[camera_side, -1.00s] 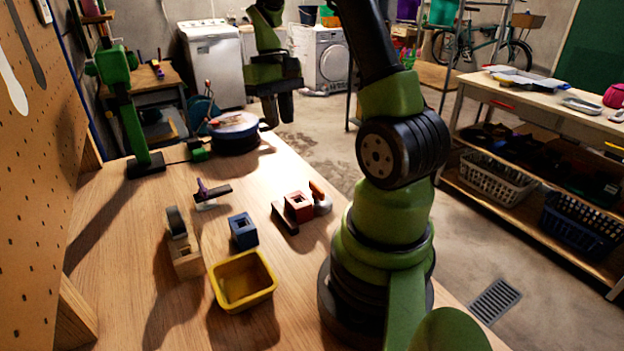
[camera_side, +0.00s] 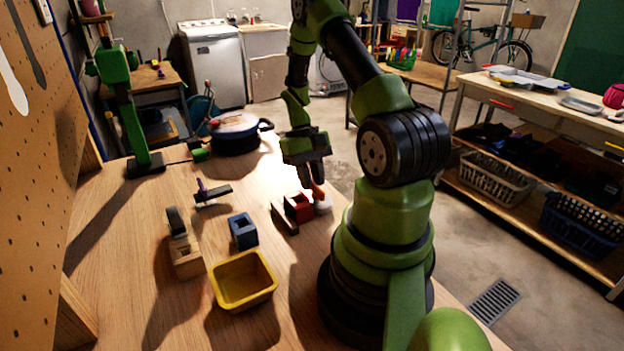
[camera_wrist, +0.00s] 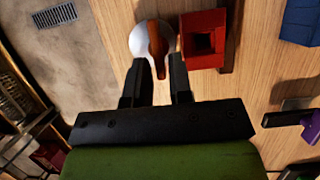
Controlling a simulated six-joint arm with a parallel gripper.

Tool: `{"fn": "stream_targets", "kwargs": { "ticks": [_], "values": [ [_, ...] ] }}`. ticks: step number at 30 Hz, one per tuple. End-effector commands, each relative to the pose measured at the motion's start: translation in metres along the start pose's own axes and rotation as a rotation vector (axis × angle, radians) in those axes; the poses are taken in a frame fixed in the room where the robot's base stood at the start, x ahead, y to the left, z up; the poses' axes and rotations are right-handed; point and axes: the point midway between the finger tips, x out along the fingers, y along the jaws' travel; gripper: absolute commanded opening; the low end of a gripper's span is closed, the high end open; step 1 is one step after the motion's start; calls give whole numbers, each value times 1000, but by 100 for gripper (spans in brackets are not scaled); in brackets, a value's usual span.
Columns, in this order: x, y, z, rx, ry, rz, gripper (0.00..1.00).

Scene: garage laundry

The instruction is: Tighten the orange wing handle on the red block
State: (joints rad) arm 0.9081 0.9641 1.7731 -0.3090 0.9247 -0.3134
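The red block (camera_side: 297,207) stands on the wooden bench with a square opening in its top; it also shows in the wrist view (camera_wrist: 203,38). Beside it is the orange wing handle (camera_wrist: 155,40) on a round pale base (camera_wrist: 140,42); in the side view the handle (camera_side: 318,191) is partly covered by a finger. My gripper (camera_side: 311,182) points down just above the handle. In the wrist view my gripper (camera_wrist: 162,62) has its fingers apart, with the handle's near end between them. I cannot tell whether either finger touches it.
A dark bar (camera_side: 284,219) lies against the red block's left side. A pot (camera_side: 235,130) stands at the back.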

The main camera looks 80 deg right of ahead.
Motion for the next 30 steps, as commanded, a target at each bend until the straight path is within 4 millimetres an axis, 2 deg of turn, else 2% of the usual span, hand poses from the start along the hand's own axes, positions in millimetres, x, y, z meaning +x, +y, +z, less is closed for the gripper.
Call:
{"fn": "stream_targets", "kwargs": {
  "ticks": [10,12,13,23,30],
  "values": [
    [6,0,0,1,0,-1,20],
    [6,0,0,1,0,-1,4],
    [5,0,0,1,0,-1,0],
    [5,0,0,19,0,-8,0],
    [5,3,0,119,-1,-49,0]
  ]
}}
